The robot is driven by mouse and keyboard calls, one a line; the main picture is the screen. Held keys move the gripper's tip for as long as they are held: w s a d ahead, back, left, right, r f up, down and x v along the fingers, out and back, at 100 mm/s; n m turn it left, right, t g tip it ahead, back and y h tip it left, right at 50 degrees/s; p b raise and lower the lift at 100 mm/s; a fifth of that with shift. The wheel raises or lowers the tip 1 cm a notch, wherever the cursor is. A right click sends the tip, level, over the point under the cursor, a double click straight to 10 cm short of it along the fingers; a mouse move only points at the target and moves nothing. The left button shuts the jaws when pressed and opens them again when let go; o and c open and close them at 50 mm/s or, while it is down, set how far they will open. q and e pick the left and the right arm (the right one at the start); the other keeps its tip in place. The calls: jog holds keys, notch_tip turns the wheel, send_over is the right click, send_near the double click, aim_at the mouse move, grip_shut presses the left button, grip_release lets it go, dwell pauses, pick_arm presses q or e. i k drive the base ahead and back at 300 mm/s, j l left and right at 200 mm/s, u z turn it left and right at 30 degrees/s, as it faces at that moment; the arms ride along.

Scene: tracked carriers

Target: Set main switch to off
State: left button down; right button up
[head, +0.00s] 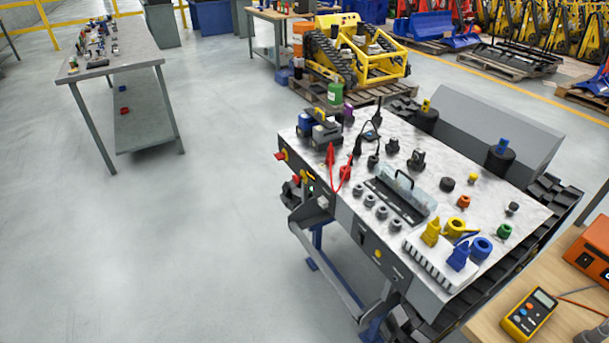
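A tracked carrier with a pale speckled top (330,165) stands right of centre, its dark side panel facing the open floor. A small red and yellow control (281,155) sits at the upper left end of that panel and looks like the main switch; its setting is too small to read. A second yellow and red control (306,176) sits a little nearer along the panel, with a small green light (311,188) just below it. Neither of my grippers can be made out in the head view.
Connectors, caps and a clear-lidded box (400,190) crowd the carrier top. A grey frame bar (328,268) juts out below the panel. A wooden bench with a yellow multimeter (529,313) is at lower right. Floor (190,240) left of the carrier is clear up to a grey table (130,58).

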aim_at(279, 156)
jog(key=i+j+z, duration=0.35)
jog(key=i+j, duration=0.3)
jog(key=i+j+z, duration=0.4)
jog(key=i+j, duration=0.25)
jog(key=j, duration=0.15)
